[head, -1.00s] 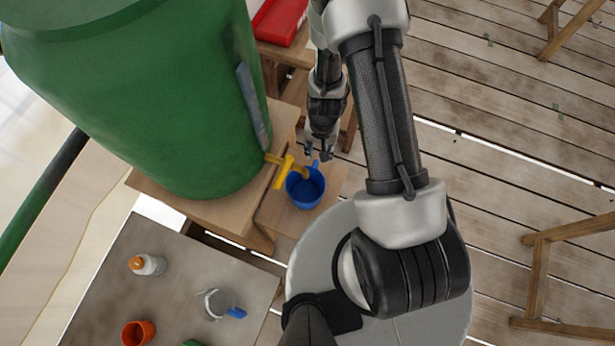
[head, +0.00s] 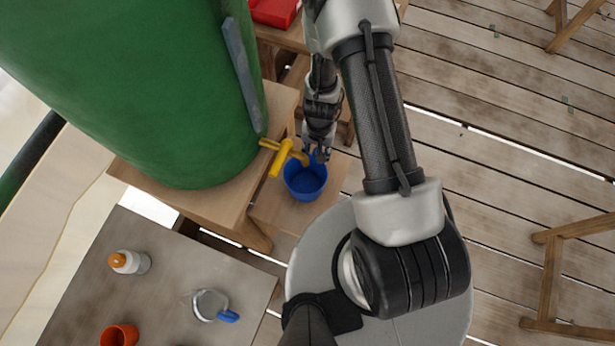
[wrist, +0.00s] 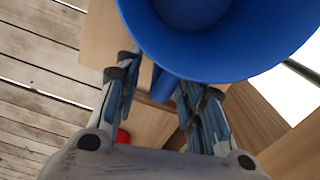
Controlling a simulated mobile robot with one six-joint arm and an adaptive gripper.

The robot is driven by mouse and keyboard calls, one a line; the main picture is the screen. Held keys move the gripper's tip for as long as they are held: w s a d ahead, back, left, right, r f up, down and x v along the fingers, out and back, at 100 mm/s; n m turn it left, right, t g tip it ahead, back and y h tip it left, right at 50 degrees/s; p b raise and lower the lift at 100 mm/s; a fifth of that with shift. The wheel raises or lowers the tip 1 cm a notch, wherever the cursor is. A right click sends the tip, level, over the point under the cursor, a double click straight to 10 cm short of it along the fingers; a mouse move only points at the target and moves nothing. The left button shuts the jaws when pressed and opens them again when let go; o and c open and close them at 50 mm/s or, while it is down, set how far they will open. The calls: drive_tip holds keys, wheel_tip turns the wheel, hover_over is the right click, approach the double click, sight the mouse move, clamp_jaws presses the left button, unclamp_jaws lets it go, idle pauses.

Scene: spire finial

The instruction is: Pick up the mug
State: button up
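The blue mug (head: 305,184) stands upright on a low wooden stand (head: 278,212), below a yellow tap (head: 283,158). Its handle points toward my gripper (head: 317,156), which is at the mug's far side in the head view. In the wrist view the mug (wrist: 220,62) fills the top right, and its blue handle (wrist: 165,85) shows between the two fingers of my gripper (wrist: 162,84). The fingers are apart, one to each side of the handle. I cannot tell whether either finger touches it.
A large green barrel (head: 140,90) stands on a wooden bench (head: 190,208) left of the mug. A red tray (head: 273,12) lies at the back.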

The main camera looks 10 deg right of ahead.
drive_tip(key=shift+f+b, duration=0.3)
drive_tip(key=shift+f, duration=0.3)
drive_tip(key=shift+r, duration=0.1)
drive_tip(key=shift+c, duration=0.5)
clamp_jaws()
